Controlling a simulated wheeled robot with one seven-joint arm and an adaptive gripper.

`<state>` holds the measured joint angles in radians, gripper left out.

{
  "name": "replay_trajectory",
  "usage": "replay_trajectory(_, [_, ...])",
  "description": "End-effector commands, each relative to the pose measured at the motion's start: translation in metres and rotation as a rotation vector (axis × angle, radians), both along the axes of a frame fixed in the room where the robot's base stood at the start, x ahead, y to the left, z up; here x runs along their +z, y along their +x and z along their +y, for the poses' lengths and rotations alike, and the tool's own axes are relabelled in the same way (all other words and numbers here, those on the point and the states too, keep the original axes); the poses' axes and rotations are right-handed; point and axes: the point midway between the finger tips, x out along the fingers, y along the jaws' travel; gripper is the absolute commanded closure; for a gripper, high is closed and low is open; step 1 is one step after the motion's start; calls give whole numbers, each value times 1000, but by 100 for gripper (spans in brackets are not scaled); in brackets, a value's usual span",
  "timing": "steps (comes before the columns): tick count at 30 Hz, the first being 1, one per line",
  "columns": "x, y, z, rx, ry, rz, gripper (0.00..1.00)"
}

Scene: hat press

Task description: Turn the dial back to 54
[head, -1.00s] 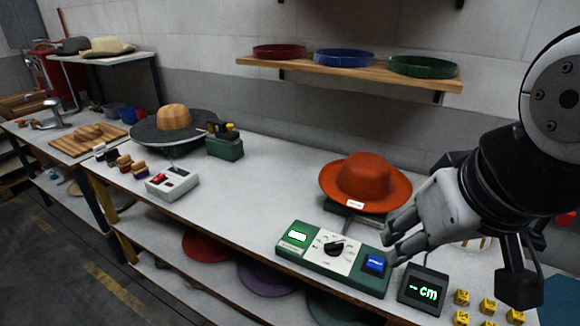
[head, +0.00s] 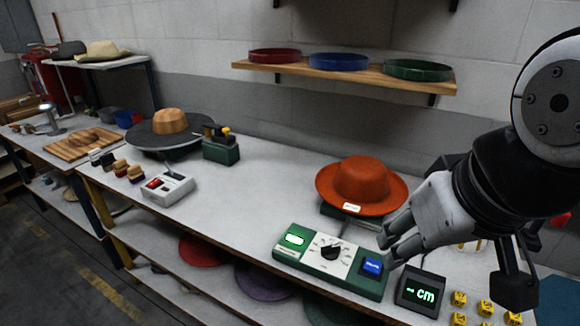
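The black dial (head: 331,252) sits on the white plate of a green control box at the front of the bench. Its scale marks are too small to read. The box has a lit pale-green screen (head: 295,239) on the left and a blue button (head: 372,267) on the right. My gripper (head: 385,245) hangs just above and behind the box's right end, beside the blue button and right of the dial. It is apart from the dial. Its fingers point left and down, with a gap between them, and nothing shows in them.
An orange hat (head: 361,184) stands right behind the box. A small display reading "- cm" (head: 421,294) and several yellow cubes (head: 459,298) are to the right.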

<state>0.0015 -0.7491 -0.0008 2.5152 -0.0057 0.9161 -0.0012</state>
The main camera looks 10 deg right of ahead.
Motion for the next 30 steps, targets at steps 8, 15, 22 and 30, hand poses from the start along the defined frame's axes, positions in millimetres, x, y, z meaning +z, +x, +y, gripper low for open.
replay_trajectory(8, [0,0,0,0,0,0,65])
replay_trajectory(15, [0,0,0,-1,0,0,65])
replay_trajectory(22, [0,26,1,-111,79,51,65])
replay_trajectory(30, [-15,102,3,-465,249,188,65])
